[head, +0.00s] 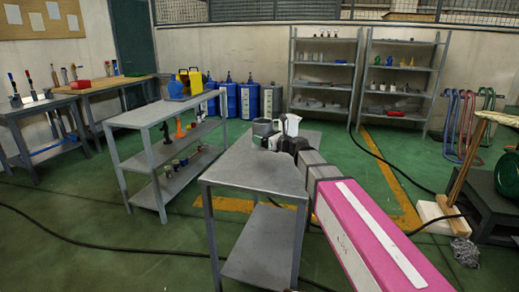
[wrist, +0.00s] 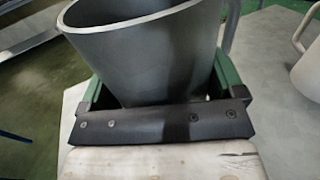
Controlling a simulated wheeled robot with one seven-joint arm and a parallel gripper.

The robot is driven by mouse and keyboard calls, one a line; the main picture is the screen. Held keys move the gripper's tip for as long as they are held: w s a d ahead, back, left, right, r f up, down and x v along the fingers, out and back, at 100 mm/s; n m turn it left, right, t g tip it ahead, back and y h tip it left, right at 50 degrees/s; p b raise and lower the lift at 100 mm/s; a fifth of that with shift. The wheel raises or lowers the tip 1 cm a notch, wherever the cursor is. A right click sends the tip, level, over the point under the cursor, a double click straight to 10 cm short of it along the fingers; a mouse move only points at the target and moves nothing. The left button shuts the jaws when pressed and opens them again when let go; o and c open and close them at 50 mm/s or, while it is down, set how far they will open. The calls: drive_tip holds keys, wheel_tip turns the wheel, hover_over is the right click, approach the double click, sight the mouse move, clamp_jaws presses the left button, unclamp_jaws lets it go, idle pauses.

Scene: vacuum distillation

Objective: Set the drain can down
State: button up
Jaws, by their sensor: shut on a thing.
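The drain can (head: 262,127) is a dark grey, open-topped can at the far end of the grey metal table (head: 250,168). In the wrist view, the can (wrist: 145,55) fills the space between my green fingers and looks tilted a little. My gripper (head: 273,141) is shut on the can, with one finger on each side. The can's base is hidden behind my gripper, so I cannot tell whether it touches the table.
A white jug (head: 292,123) stands just right of the can; a pale handled vessel (wrist: 308,65) shows at the right in the wrist view. The near part of the tabletop is clear. A shelved bench (head: 170,112) stands to the left, and blue drums (head: 249,101) stand behind.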

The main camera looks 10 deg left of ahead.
drive_tip(key=w+a+f, duration=0.3)
drive_tip(key=shift+w+a, duration=0.2)
drive_tip(key=shift+w, duration=0.05)
drive_tip(key=shift+f, duration=1.95)
drive_tip(key=shift+f, duration=0.1)
drive_tip(key=o, duration=0.8)
drive_tip(key=shift+o, duration=0.2)
drive_tip(key=shift+s+d, duration=0.15)
drive_tip(key=shift+d, duration=0.05)
drive_tip(key=v, duration=1.1)
drive_tip(key=shift+s+d, duration=0.1)
drive_tip(key=shift+d, duration=0.2)
